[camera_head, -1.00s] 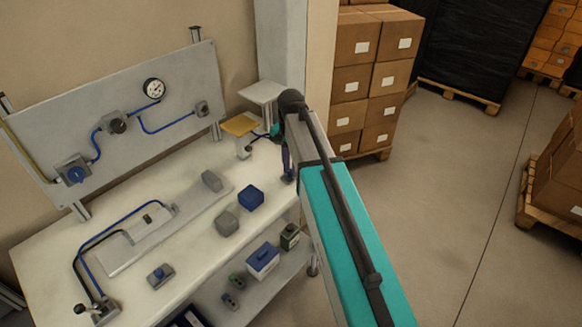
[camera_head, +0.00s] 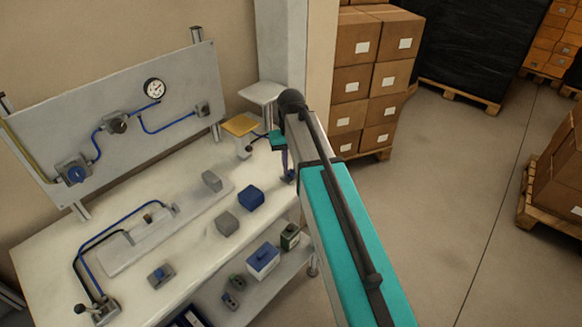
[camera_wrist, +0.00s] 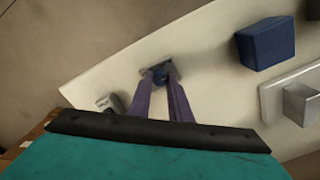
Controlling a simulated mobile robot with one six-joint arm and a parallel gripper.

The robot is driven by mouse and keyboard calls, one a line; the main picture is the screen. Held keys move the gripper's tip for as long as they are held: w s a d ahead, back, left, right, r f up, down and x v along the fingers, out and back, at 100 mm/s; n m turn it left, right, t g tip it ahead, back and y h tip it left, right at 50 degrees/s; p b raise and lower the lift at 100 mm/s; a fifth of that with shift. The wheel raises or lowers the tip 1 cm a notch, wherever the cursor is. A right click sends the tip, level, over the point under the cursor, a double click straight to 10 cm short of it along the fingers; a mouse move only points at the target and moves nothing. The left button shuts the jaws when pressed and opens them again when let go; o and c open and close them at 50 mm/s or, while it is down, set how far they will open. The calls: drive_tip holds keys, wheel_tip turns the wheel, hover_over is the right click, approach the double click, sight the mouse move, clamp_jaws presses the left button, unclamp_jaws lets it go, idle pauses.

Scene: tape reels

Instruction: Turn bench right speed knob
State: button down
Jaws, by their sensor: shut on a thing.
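The knob sits on a small grey base (camera_wrist: 174,72), partly covered by the fingertips. In the head view my gripper (camera_head: 287,176) is at the right end of the white bench (camera_head: 190,262). There my arm and fingers hide most of the knob, and I cannot tell its angle.
A blue block (camera_head: 250,197) and a grey block (camera_head: 227,223) stand left of my gripper. A yellow-topped stand (camera_head: 240,125) is behind it. An upright panel (camera_head: 180,92) carries a gauge, hoses and another blue knob (camera_head: 76,174). Stacked cartons (camera_head: 372,75) stand behind my arm.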

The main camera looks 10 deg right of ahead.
sight(291, 171)
drive_tip(key=shift+n, duration=0.3)
drive_tip(key=c, duration=1.6)
unclamp_jaws()
drive_tip(key=shift+c, duration=0.2)
drive_tip(key=shift+r, duration=0.1)
wheel_tip(291, 171, up, 14)
drive_tip(key=p, duration=0.8)
drive_tip(key=shift+p, duration=0.4)
drive_tip(key=shift+s+f, duration=0.1)
drive_tip(key=shift+f, duration=0.15)
